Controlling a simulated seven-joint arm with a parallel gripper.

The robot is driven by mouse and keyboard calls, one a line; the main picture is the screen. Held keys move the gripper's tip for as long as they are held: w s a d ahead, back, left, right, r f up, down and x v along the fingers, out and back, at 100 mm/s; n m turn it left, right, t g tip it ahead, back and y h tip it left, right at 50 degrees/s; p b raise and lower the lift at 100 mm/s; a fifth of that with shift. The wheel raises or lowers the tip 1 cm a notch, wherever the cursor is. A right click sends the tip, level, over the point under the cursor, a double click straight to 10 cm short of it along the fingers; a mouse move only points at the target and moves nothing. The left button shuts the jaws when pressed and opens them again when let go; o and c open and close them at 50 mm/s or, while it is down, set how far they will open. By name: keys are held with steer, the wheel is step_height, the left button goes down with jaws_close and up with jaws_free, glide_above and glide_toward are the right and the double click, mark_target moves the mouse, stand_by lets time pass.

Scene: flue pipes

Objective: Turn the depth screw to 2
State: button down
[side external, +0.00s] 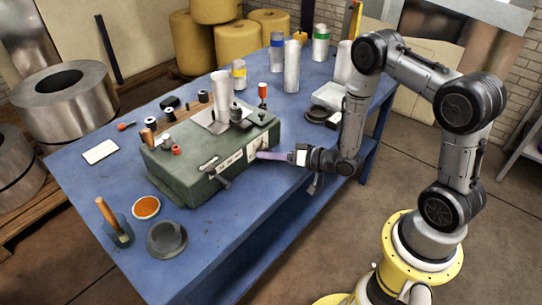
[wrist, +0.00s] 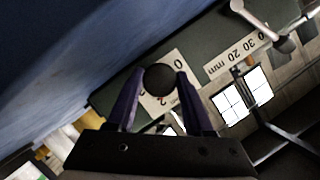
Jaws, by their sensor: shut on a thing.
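The green machine (side external: 205,165) stands on the blue table, with a metal cylinder upright on its top. My gripper (side external: 258,155) reaches its right-hand face from the right. In the wrist view my gripper (wrist: 157,82) is shut on a round black knob, the depth screw (wrist: 159,78), with one purple finger on each side. A white dial plate (wrist: 178,62) lies behind the knob. A 0 and a red 2 show on it, and the knob hides part of it. I cannot tell where the knob points. In the side view my fingers hide the knob.
A lever with a ball end (wrist: 283,44) and a millimetre scale (wrist: 238,52) are on the same face, right of the knob in the wrist view. Several metal cylinders stand at the table's back. A dark round dish (side external: 166,239) and a brush pot (side external: 117,230) stand at the front left.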

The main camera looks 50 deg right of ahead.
steer(key=shift+c, duration=1.5)
jaws_free()
steer(key=v, duration=1.4)
steer(key=shift+w+a, duration=0.1)
